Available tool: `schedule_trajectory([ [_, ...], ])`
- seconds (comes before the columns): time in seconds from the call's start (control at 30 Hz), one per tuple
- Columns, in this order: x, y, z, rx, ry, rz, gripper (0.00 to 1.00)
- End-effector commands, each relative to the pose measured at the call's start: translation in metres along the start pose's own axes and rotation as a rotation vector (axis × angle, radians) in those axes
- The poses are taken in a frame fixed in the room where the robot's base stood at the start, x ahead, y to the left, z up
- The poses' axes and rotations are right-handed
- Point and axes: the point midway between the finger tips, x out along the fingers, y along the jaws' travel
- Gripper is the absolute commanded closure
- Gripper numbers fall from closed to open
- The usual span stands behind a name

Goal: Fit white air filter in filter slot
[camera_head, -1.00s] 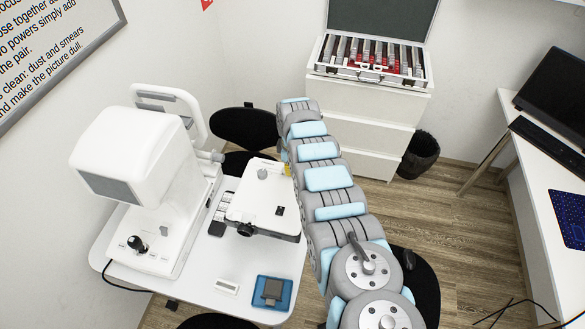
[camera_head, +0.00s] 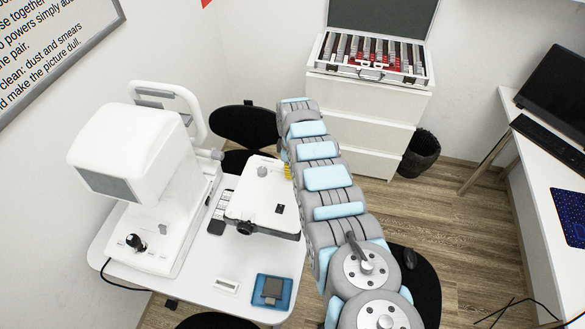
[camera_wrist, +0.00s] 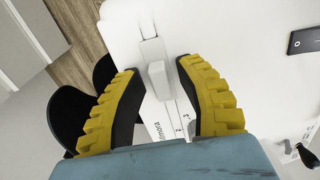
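My gripper (camera_wrist: 157,68) has two yellow ribbed fingers with dark pads. They stand apart on either side of a small pale grey block (camera_wrist: 157,82) on the white device, with gaps showing, so the gripper is open. In the head view the gripper is mostly hidden behind my arm; only some yellow (camera_head: 288,171) shows by the device's right edge. A small white rectangular piece (camera_head: 226,286) lies on the white table; it may be the white air filter, but I cannot tell. I cannot make out a filter slot for certain.
The white device (camera_head: 250,205) stands on the table (camera_head: 205,265) beside a larger white eye instrument (camera_head: 150,150). A blue tray (camera_head: 258,300) with a grey block (camera_head: 272,289) is at the front. A lens case (camera_head: 365,72) sits on drawers behind. Black stools surround the table.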

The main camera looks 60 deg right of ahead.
Motion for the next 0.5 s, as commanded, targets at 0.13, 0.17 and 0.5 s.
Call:
schedule_trajectory([
  [0.13,0.0,0.0,0.0001,0.0,0.0,0.0,0.63],
  [0.17,0.0,0.0,0.0001,0.0,0.0,0.0,0.63],
  [0.5,-0.0062,0.0013,0.001,0.001,0.001,0.001,0.63],
])
